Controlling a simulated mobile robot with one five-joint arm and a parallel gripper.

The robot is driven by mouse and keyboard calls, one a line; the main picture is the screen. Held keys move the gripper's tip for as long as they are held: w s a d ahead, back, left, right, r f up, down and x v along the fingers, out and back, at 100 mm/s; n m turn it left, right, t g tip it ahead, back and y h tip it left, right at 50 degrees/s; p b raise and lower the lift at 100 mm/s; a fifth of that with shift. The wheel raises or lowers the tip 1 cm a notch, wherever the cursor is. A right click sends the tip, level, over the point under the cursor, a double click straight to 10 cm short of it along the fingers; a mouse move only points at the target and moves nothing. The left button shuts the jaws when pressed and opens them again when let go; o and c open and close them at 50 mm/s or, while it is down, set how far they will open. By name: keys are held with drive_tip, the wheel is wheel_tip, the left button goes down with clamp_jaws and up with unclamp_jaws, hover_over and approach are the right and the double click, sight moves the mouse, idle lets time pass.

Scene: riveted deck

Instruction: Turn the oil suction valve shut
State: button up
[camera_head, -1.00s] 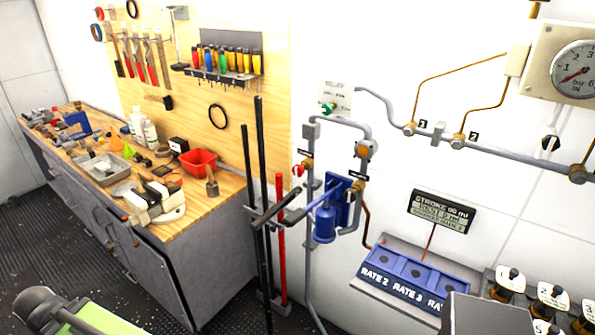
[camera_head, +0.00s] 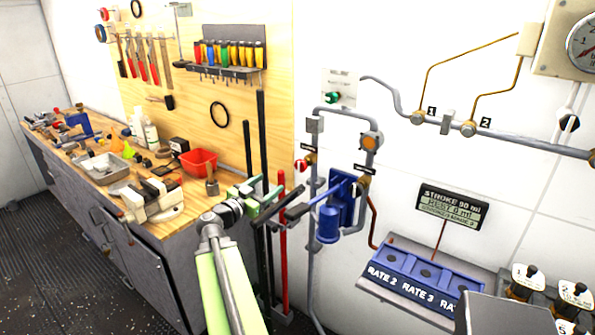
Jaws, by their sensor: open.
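A blue hand pump (camera_head: 328,222) is mounted on the white wall among grey pipes. A small valve with a red and white knob (camera_head: 301,165) sits on the pipe at its upper left. A second valve with a dark handle and brass body (camera_head: 362,184) sits at its upper right. Small black tags stand by both; their lettering is too small to read, so I cannot tell which is the oil suction valve. My gripper (camera_head: 272,201), with green jaws, is open and appears empty. In the picture it is left of the pump and below the red and white knob.
Black bars and a red bar (camera_head: 282,262) stand behind my gripper. A workbench with a red bin (camera_head: 199,161) is left. A blue rate rack (camera_head: 425,280) is lower right.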

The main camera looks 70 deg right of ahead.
sight(299, 167)
drive_tip(key=shift+g, duration=0.3)
drive_tip(key=x, duration=1.1)
drive_tip(key=s+f+x, duration=0.1)
drive_tip(key=x, duration=0.5)
drive_tip(key=shift+d, duration=0.25)
drive_tip(key=c, duration=1.4)
